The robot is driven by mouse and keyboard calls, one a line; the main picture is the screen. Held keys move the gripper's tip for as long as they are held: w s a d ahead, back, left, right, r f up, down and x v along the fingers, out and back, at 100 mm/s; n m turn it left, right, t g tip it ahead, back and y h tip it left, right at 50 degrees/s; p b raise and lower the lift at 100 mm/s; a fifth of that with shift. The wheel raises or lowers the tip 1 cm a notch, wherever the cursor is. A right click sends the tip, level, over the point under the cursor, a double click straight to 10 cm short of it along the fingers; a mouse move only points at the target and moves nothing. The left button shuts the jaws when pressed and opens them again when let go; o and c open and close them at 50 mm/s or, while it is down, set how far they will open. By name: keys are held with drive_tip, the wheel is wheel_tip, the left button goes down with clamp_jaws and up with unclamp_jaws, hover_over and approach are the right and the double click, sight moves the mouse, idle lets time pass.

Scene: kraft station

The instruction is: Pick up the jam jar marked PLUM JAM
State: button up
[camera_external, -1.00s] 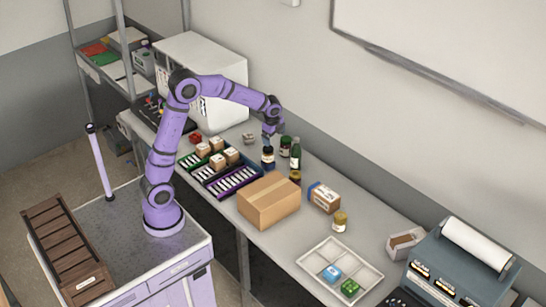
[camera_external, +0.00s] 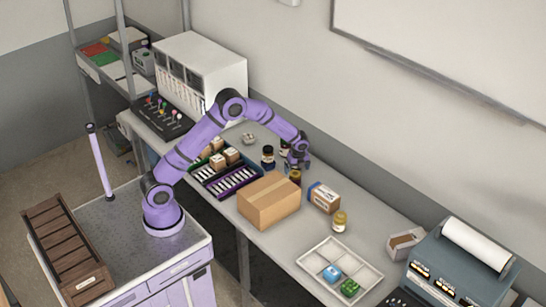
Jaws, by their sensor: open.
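Several jars stand on the bench, and their labels are too small to read, so I cannot tell which is PLUM JAM. A dark jar (camera_external: 268,158) with a pale label stands at the back. An amber-brown jar (camera_external: 295,178) stands behind the cardboard box. A yellowish jar (camera_external: 340,222) stands farther right. My gripper (camera_external: 298,166) is open, pointing down just above or behind the amber-brown jar; I cannot tell whether they touch.
A cardboard box (camera_external: 268,205) stands at the bench's front edge, beside the amber-brown jar. A smaller labelled carton (camera_external: 324,199) is to its right. Bins (camera_external: 232,181) with white packets lie left. A white divided tray (camera_external: 313,258) lies right. Some bench between carton and tray is clear.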

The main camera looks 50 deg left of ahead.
sight(295, 174)
drive_tip(key=f, duration=0.5)
drive_tip(key=a+f, duration=0.1)
drive_tip(key=f, duration=0.1)
drive_tip(key=shift+a+f, duration=0.1)
drive_tip(key=shift+f, duration=0.05)
drive_tip(key=shift+c, duration=0.2)
drive_tip(key=c, duration=1.2)
